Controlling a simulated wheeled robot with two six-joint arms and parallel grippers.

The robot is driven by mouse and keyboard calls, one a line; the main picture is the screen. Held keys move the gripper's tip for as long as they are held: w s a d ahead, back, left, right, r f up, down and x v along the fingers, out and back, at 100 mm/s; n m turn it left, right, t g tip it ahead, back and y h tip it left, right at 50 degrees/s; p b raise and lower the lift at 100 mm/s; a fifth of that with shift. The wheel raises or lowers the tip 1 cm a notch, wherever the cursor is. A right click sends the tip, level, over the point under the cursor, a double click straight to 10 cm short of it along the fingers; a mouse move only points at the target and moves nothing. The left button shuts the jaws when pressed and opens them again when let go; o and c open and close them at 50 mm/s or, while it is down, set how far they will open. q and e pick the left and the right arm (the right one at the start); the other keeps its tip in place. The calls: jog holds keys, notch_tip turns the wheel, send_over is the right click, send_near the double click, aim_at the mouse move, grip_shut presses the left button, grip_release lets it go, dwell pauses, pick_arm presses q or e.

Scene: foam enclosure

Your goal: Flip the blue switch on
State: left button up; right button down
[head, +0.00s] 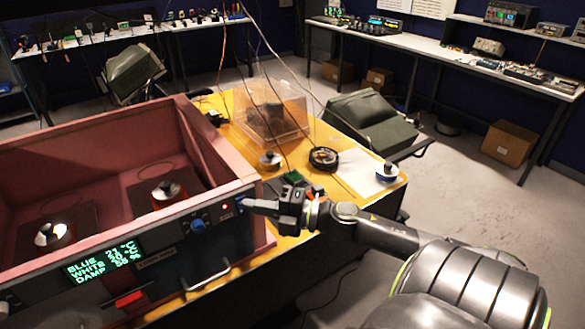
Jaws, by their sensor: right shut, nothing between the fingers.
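The pink-walled foam enclosure (96,138) stands at the left with a dark front panel. A round blue control (197,226) sits on the panel; I cannot tell whether it is the blue switch or a knob. A small red light (225,207) glows to its right. My right gripper (246,205) reaches in from the right, shut and empty, its fingertips at the panel's right end, just right of the red light. It hides that bit of panel, and I cannot tell whether it touches. My left gripper is out of view.
The panel also has a green-lettered display (104,262), a red rocker (130,299) and a protruding metal handle (206,276). On the yellow table (285,240) behind my gripper are a clear box (270,110), a dark coil (324,158) and loose cables.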

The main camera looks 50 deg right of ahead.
jog(key=shift+s+d+f, duration=0.1)
jog(key=shift+s+d, duration=0.05)
jog(key=shift+d, duration=0.1)
jog(key=shift+s+d, duration=0.1)
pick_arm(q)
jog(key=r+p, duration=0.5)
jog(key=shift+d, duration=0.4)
pick_arm(e)
jog(key=a+v, duration=0.1)
jog(key=v, duration=1.5)
jog(key=shift+s+r, duration=0.25)
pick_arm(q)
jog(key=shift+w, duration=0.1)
pick_arm(e)
jog(key=shift+d, duration=0.1)
